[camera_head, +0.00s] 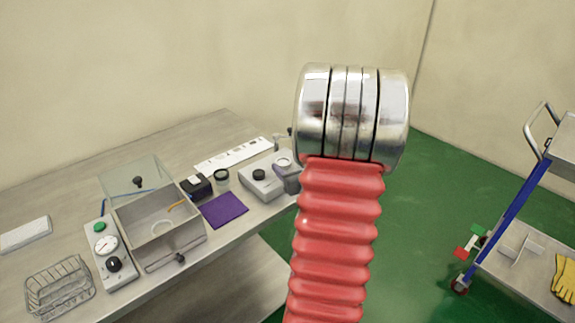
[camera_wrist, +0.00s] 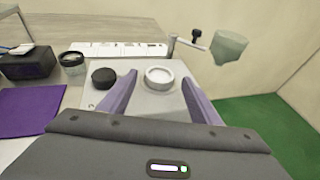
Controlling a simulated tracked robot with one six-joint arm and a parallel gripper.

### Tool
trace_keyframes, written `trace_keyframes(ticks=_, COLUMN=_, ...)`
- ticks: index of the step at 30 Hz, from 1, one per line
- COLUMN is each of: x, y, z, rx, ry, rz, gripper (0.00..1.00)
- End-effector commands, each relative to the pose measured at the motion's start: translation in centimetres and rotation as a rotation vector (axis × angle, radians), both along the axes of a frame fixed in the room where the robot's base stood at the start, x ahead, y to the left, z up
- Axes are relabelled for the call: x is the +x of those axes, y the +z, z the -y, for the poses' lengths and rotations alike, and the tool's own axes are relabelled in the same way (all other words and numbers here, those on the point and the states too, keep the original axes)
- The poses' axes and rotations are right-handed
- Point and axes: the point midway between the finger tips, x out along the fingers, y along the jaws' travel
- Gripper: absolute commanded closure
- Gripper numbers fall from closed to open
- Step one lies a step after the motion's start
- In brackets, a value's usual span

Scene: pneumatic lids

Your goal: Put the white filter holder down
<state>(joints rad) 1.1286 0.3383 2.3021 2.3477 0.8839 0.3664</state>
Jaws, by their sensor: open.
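The white filter holder, a round white ring-shaped piece (camera_wrist: 158,77), sits flat on the right part of a pale grey block (camera_wrist: 135,98), beside a black knob (camera_wrist: 104,77). In the head view the holder (camera_head: 283,162) shows small on the same block (camera_head: 262,188), at the table's right end. My gripper (camera_wrist: 160,80) is open, its two purple fingers spread left and right of the holder, with gaps visible on both sides. In the head view my gripper (camera_head: 287,177) is small and partly hidden behind my red arm.
A thin stand holds a translucent funnel (camera_wrist: 229,47) at the back right. A jar (camera_wrist: 72,62), a black box (camera_wrist: 27,64) and a purple mat (camera_wrist: 28,108) lie left. Farther left are an open-lidded box (camera_head: 160,243), a gauge panel (camera_head: 107,255) and a wire basket (camera_head: 58,287).

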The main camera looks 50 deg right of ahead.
Motion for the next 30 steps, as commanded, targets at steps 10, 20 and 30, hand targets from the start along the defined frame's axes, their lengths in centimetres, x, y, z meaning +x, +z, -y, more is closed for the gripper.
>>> trace_keyframes(ticks=10, x=-4.4, y=1.6, z=-2.4, rx=-0.001, ry=-0.003, rz=0.000, gripper=0.43)
trace_keyframes(ticks=20, x=-7.5, y=2.7, z=-4.2, rx=-0.001, ry=-0.002, rz=0.000, gripper=0.43)
trace_keyframes(ticks=30, x=-7.9, y=2.8, z=-4.5, rx=0.000, ry=0.000, rz=0.000, gripper=0.43)
